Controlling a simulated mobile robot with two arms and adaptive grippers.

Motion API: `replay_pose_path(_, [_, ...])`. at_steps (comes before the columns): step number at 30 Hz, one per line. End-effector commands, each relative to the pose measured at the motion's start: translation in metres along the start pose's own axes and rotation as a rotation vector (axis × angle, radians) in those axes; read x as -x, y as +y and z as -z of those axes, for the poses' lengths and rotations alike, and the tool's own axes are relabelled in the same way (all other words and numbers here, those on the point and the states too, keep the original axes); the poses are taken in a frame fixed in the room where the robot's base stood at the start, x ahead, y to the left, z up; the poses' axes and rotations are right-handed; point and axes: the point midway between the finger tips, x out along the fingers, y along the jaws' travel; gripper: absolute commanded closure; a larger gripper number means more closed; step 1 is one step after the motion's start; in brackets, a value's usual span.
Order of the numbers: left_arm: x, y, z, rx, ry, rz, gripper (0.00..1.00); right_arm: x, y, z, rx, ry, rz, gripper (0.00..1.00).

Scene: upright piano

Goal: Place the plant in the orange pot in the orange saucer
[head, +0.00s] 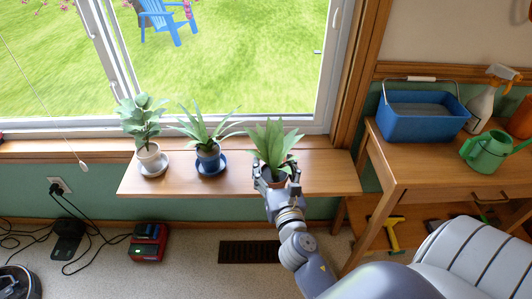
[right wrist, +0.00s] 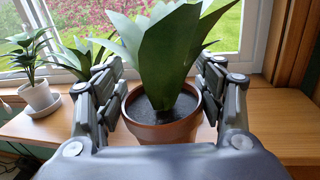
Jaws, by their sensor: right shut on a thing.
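The plant in the orange pot (head: 271,143) has broad pointed green leaves and is at the right part of the window shelf in the head view. Its terracotta-orange pot (right wrist: 163,132) stands upright in the middle of the right wrist view, with dark soil inside. My right gripper (head: 276,172) is shut on this pot, with a finger on each side. The gripper and arm hide the pot's base, so I cannot tell whether it touches the shelf. I cannot see an orange saucer; the area under the pot is hidden. My left gripper is not in view.
The wooden shelf (head: 330,178) also holds a plant in a blue pot on a blue saucer (head: 211,165) and one in a white pot on a white saucer (head: 153,168). A wooden table (head: 440,182) with a blue tub (head: 412,125) stands right. The shelf's right end is clear.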

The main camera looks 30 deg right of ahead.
Motion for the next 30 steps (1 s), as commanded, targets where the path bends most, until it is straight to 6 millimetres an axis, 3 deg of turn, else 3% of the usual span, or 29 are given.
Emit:
replay_pose_path(7, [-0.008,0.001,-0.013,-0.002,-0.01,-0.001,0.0,-0.062,-0.01,0.001,0.001,-0.006,0.0,0.69])
replay_pose_path(15, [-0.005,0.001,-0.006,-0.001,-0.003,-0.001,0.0,-0.121,-0.02,0.007,-0.001,-0.005,0.0,0.69])
replay_pose_path(19, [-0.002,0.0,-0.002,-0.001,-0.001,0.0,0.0,-0.136,-0.023,0.009,0.001,-0.004,0.0,0.69])
replay_pose_path(25, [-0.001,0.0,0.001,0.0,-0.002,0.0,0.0,-0.139,-0.024,0.014,-0.002,-0.002,-0.001,0.69])
replay_pose_path(30, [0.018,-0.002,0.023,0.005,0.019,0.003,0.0,-0.139,-0.025,0.028,-0.002,-0.002,0.0,0.69])
